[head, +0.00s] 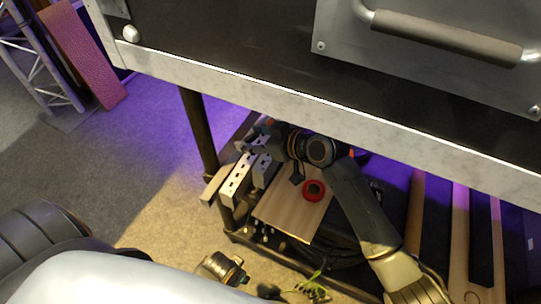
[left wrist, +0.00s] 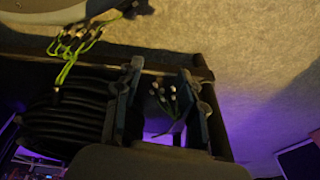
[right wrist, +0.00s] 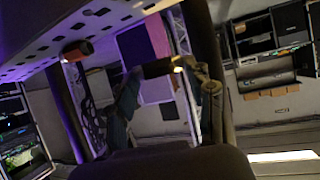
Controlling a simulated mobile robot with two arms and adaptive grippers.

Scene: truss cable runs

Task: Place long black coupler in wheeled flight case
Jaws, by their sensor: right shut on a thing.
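My right gripper (head: 264,134) reaches in under the tabletop, above the lower shelf. In the right wrist view its fingers (right wrist: 165,78) are shut on a short dark bar (right wrist: 158,68) lying across between the tips, which looks like the long black coupler. The coupler cannot be made out in the head view. A black case with a grey handle (head: 445,38) stands on the tabletop; no wheels show, so I cannot tell if it is the wheeled flight case.
The tabletop's pale edge (head: 280,100) hangs over the shelf. A table leg (head: 197,130), perforated metal brackets (head: 238,180), a wooden board and a red ring (head: 314,190) are close by. Green cable (left wrist: 68,60) and a black coil (left wrist: 65,120) lie near my left gripper.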

